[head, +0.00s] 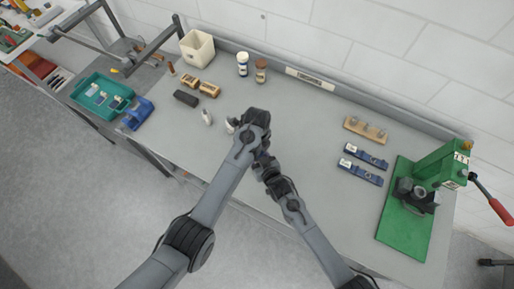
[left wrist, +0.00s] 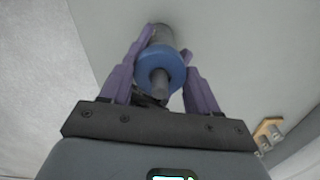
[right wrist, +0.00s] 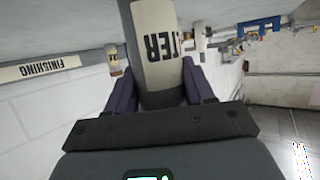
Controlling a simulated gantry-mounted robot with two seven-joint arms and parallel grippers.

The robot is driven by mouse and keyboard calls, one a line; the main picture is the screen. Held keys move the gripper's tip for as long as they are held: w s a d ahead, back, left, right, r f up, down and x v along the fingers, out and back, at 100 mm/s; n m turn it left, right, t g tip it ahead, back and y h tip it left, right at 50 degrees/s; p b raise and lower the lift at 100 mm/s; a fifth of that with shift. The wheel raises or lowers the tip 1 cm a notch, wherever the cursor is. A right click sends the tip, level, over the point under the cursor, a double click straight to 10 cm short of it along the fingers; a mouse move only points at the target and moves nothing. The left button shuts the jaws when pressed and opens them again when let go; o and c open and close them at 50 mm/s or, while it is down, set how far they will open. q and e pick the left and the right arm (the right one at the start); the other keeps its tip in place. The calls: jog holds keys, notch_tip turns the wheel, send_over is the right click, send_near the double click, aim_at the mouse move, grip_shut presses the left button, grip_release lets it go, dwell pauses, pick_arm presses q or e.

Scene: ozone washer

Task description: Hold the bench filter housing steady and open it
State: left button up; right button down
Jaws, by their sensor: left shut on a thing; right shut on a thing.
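The filter housing (right wrist: 157,45) is a grey cylinder with a pale label ending in "TER", seen in the right wrist view. My right gripper (right wrist: 158,88) is shut around its lower grey part. The left wrist view shows a blue round collar (left wrist: 161,67) with a grey stem, between the purple fingers of my left gripper (left wrist: 161,70), which is shut on it. In the head view my left gripper (head: 256,120) and right gripper (head: 266,164) are close together above the bench, the left one farther back. They hide most of the housing there.
A green press (head: 430,190) stands at the right, with blue tools (head: 362,170) and a wooden block (head: 366,129) nearby. A small white bottle (head: 206,117), a white bin (head: 197,47) and a teal tray (head: 101,95) are at the left. The bench's front middle is bare.

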pick_arm(q)
jog(key=shift+n, duration=0.6)
jog(key=o, duration=1.2)
jog(key=shift+c, duration=0.2)
